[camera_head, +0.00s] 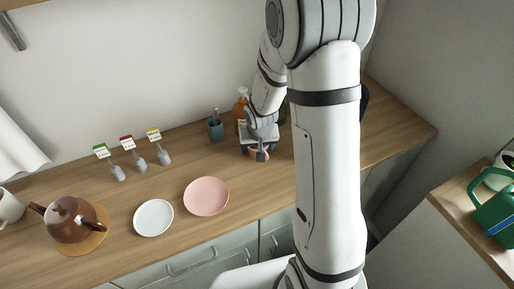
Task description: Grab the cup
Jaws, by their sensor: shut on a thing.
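My gripper (261,156) is at the back right of the wooden counter, low over its surface and partly beside my arm. It is shut on a small pink cup (258,153), whose rim and side show around the fingers. Much of the cup is hidden by the gripper. I cannot tell whether the cup touches the counter. A second, white cup (9,206) stands at the far left edge of the picture, partly cut off.
A pink plate (206,196) and a white plate (153,217) lie on the counter (200,160). A brown teapot (70,218) stands at left. Several label holders (140,157), a blue pot (215,129) and an orange bottle (240,103) stand behind. A green watering can (497,212) is at right.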

